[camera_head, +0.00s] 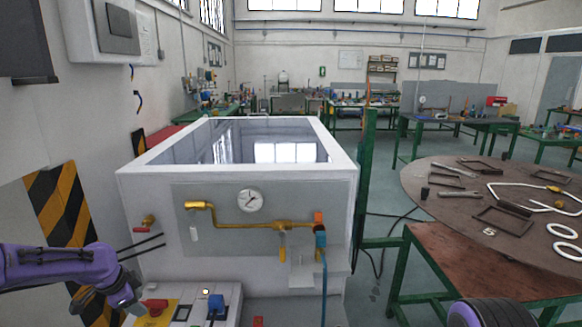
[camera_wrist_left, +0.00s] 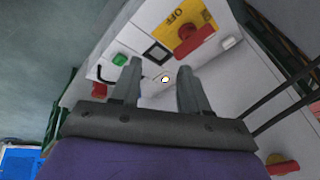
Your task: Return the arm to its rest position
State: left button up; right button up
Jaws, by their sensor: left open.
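My left arm comes in from the left in the head view. Its gripper (camera_head: 128,302) is beside the left end of the generator's low control panel. In the left wrist view the gripper (camera_wrist_left: 159,70) has its two fingers apart with nothing between them. The white panel (camera_wrist_left: 220,85) lies beyond the fingertips. On it are a red switch (camera_wrist_left: 196,41) on a yellow OFF plate, a dark square display (camera_wrist_left: 157,53) and a green button (camera_wrist_left: 120,60). The red switch also shows in the head view (camera_head: 155,304). My right gripper is not in view.
The white generator tank (camera_head: 340,170) carries a gauge (camera_head: 249,200) and yellow pipe (camera_head: 232,219). Two dark rods (camera_head: 143,246) and a red-handled valve (camera_head: 148,222) are close to my left arm. A round table (camera_head: 440,215) with metal parts stands at right.

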pick_arm(q)
jog(key=s+d+f+n+t+y, duration=0.1)
jog(key=s+d+f+n+t, duration=0.4)
jog(key=d+f+n, duration=0.65)
jog(key=s+f+n+g+y, duration=0.1)
jog(key=s+f, duration=0.4)
jog(key=s, duration=1.1)
jog(key=s+f+n+g+y, duration=0.2)
jog(key=s+f+n+g, duration=0.2)
jog(key=s, duration=1.3)
jog(key=shift+s+d+f+n+g, duration=0.15)
jog(key=shift+d+f+n+g, duration=0.15)
jog(key=shift+f, duration=0.25)
